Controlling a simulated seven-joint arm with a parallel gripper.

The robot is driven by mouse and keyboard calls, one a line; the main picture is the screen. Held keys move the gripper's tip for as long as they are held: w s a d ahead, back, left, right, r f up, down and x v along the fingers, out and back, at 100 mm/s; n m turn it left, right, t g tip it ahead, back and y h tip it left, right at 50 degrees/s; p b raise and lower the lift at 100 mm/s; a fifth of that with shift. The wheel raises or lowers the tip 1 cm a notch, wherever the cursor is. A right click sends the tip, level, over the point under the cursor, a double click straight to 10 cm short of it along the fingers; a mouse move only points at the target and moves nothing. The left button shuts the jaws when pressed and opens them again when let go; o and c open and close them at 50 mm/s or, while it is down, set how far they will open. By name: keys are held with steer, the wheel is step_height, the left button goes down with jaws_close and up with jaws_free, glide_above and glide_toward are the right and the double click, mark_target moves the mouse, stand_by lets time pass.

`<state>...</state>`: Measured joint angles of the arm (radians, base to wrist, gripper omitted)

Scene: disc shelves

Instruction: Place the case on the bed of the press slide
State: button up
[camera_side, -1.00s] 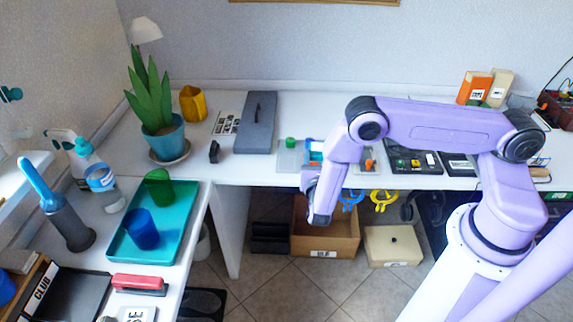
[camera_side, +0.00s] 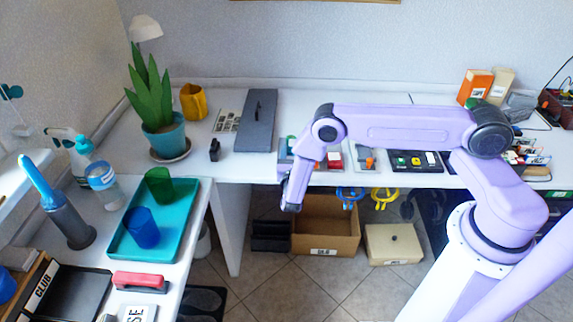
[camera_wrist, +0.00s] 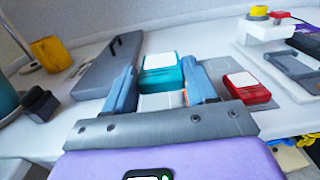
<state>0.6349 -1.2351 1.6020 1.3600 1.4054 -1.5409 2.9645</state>
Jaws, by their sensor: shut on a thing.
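In the wrist view a teal case (camera_wrist: 163,82) with a white label on top sits between the blue-grey fingers of my gripper (camera_wrist: 159,70), which is shut on it. A light grey flat plate (camera_wrist: 160,102) shows under and in front of the case; I cannot tell whether the case touches it or whether it is the press slide's bed. In the side view my gripper (camera_side: 284,170) is at the front edge of the back table, and my arm mostly hides the case there.
A red case (camera_wrist: 248,90) with a white label lies right of my gripper. Further right are a grey tray (camera_wrist: 292,72) and a white block with yellow and red knobs (camera_wrist: 262,30). A long dark grey box (camera_wrist: 108,68) with a handle lies to the left. A plant (camera_side: 152,100) stands further left.

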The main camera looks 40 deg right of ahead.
steer(key=shift+w+f, duration=0.95)
steer(key=shift+f, duration=0.25)
steer(key=shift+w+f, duration=0.95)
steer(key=shift+f, duration=1.45)
steer(key=shift+f, duration=0.2)
steer(key=o, duration=1.1)
steer(key=shift+c, duration=0.2)
steer(key=v, duration=1.7)
steer(key=shift+w+a, duration=0.2)
steer(key=shift+a, duration=0.25)
